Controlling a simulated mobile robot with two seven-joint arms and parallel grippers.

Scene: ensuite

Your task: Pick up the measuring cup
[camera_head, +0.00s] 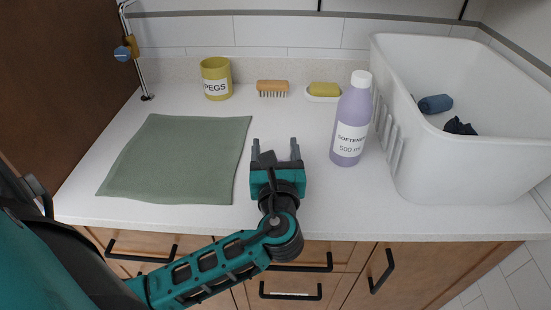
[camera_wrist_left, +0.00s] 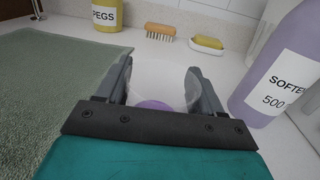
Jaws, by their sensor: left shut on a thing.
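The measuring cup (camera_wrist_left: 160,80) is a clear, see-through cup with a little purple at its bottom, seen in the left wrist view. My left gripper (camera_head: 276,147) is shut on it, with one finger on each side. In the head view the cup is hardly visible between the fingers. I cannot tell whether its base touches the counter. My right gripper is not in view.
A purple softener bottle (camera_head: 350,125) stands right of the gripper, before a white tub (camera_head: 430,165) holding dark cloths. A green cloth (camera_head: 175,160) lies left. A yellow pegs pot (camera_head: 216,78), a brush (camera_head: 272,87) and a soap dish (camera_head: 323,98) stand behind.

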